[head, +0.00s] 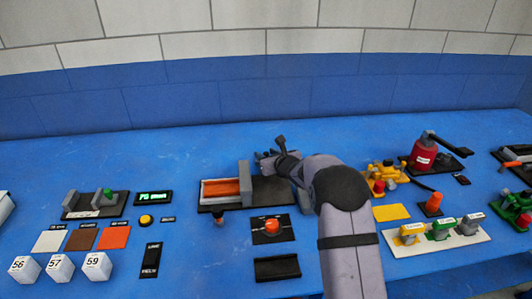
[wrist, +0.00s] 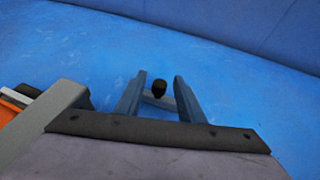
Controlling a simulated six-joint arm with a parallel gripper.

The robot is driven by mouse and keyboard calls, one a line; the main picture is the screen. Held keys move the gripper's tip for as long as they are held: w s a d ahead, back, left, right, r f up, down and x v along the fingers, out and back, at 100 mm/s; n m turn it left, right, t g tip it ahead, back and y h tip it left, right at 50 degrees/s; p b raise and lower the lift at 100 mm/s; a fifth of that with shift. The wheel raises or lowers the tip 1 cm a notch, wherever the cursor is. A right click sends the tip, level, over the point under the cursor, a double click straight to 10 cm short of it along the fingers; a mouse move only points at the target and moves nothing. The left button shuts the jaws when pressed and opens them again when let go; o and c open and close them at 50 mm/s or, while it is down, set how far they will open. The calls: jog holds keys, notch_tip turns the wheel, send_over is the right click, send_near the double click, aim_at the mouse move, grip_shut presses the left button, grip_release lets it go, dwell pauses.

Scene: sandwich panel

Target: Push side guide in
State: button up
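The side guide (head: 245,183) is a grey upright plate on a dark base, at the right end of an orange panel (head: 222,188) in a light frame. In the wrist view the grey guide (wrist: 55,115) is at the left. My gripper (head: 268,157) is just right of the guide, near the fixture's back. In the wrist view my gripper (wrist: 159,85) is open, its two fingers apart. A black knob (wrist: 159,88) on a grey bar shows between them; I cannot tell whether they touch it. My arm hides part of the base.
An orange button (head: 272,226) on a black plate and a black tray (head: 277,268) are in front. A red cylinder with a black lever (head: 423,155) and yellow parts (head: 383,172) stand right. The blue table behind the fixture is clear.

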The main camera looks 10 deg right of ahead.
jog(key=shift+w+a+f, duration=0.1)
jog(key=shift+w+f, duration=0.05)
jog(key=shift+w, duration=0.2)
grip_shut()
jog(key=shift+s+f+b, duration=0.2)
jog(key=shift+s+b, duration=0.4)
jog(key=shift+b, duration=0.4)
jog(key=s+b, duration=0.2)
jog(key=s, duration=0.1)
jog(key=shift+r+b, duration=0.1)
jog(key=shift+b, duration=0.25)
